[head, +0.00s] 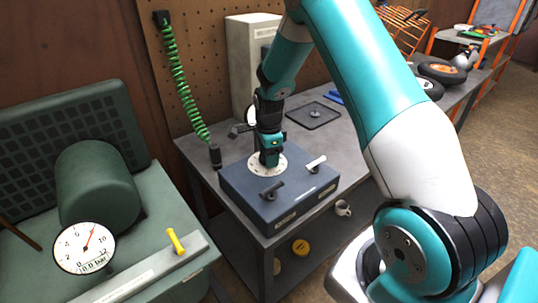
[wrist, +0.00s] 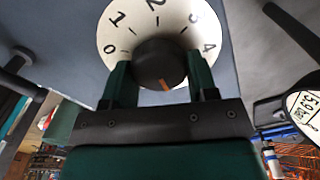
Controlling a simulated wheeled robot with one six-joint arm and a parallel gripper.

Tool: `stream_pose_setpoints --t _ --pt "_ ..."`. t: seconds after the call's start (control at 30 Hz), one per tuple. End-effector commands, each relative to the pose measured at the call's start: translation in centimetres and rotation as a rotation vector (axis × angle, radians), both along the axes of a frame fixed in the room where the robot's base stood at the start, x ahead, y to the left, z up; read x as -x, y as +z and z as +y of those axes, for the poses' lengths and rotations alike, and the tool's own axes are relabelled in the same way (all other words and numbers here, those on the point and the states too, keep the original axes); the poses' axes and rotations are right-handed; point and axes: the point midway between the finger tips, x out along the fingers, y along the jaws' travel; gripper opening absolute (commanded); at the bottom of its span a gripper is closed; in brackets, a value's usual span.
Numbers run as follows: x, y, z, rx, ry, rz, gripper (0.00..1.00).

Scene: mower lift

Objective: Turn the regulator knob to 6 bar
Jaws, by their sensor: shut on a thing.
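The dark regulator knob (wrist: 158,62) has an orange mark that points down toward my gripper in the wrist view. Around it is a white dial (wrist: 120,40) with the numbers 0 to 4 in sight; its lower part is hidden by my gripper. My gripper (head: 268,157) is shut on the knob, one finger on each side; the fingers also show in the wrist view (wrist: 160,85). A partly cut-off gauge (wrist: 306,108) in the wrist view seems to read about 5.9.
A green coiled hose (head: 180,80) hangs behind. A black tray (head: 313,115) lies on the grey bench. A green machine stands left.

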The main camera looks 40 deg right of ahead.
Motion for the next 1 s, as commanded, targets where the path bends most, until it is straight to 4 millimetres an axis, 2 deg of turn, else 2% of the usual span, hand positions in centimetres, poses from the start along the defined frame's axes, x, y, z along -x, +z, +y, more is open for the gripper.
stream_pose_setpoints --t 0.37,0.4,0.5,0.8,0.93,1.0 --pt "-0.2 0.2 -0.1 0.003 -0.005 -0.005 0.29" --pt "-0.2 0.2 -0.1 0.003 -0.004 -0.006 0.60" --pt "-0.1 0.2 -0.1 0.002 -0.004 -0.005 0.78" --pt "-0.1 0.3 0.0 0.001 -0.003 -0.003 0.78" --pt "-0.1 1.6 0.0 0.002 -0.003 -0.006 0.78" --pt "-0.1 2.9 0.0 0.001 -0.003 -0.007 0.78"
